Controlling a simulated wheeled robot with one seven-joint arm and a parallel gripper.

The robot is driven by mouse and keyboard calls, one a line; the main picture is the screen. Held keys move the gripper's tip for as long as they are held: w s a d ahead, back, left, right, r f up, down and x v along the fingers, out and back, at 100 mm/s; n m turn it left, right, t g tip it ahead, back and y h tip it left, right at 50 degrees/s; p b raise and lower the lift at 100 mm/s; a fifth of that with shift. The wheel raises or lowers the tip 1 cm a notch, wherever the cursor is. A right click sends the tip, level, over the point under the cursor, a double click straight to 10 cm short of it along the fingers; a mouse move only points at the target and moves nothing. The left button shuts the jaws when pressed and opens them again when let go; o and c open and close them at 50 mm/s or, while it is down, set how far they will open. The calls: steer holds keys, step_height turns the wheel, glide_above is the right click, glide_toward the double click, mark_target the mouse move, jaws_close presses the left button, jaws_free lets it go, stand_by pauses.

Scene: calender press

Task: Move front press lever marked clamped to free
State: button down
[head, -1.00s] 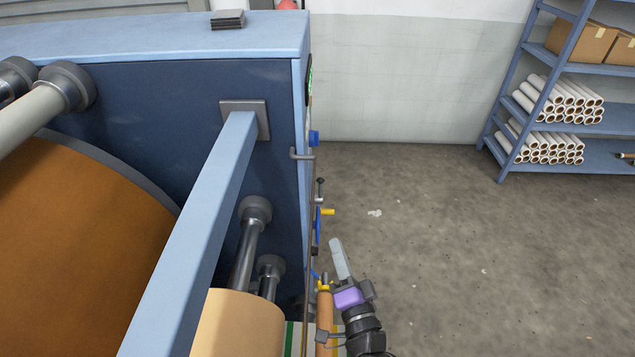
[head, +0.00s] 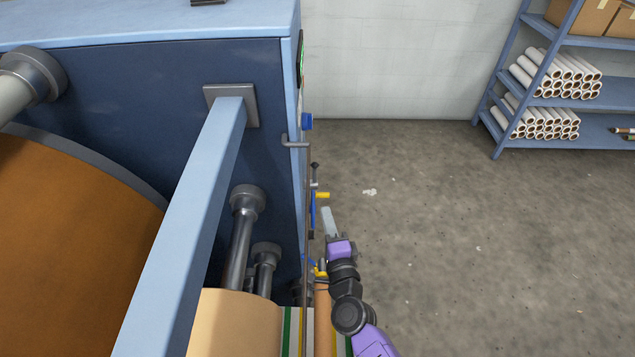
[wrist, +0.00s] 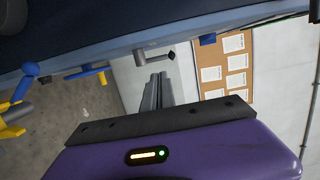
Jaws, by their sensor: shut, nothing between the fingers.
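The blue press (head: 150,100) fills the left of the head view, and its right side face is seen nearly edge-on. Along that face sit a short lever with a dark knob (head: 314,167), which also shows in the wrist view (wrist: 155,59), and a blue lever with a yellow end (head: 321,195), also in the wrist view (wrist: 86,72). No clamped or free marking is readable, so I cannot tell which is the front press lever. My gripper (head: 326,209) is shut and empty, just right of these levers. In the wrist view its fingers (wrist: 158,80) point toward the knobbed lever, apparently without touching it.
Another blue and yellow fitting (wrist: 15,110) is at the wrist view's left edge. A blue block (wrist: 207,39) and a notice board (wrist: 225,65) lie to the right. A shelf (head: 545,95) with paper rolls stands far right. The concrete floor (head: 480,240) is clear.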

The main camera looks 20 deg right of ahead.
mark_target(315, 174)
steer(key=w+b, duration=0.1)
steer(key=w, duration=0.3)
steer(key=w+d+b, duration=0.1)
steer(key=w, duration=0.3)
steer(key=w+b, duration=0.1)
steer(key=w, duration=0.3)
steer(key=shift+w+d, duration=0.1)
steer(key=shift+d, duration=0.15)
steer(key=shift+r+p, duration=0.2)
steer(key=shift+p, duration=0.4)
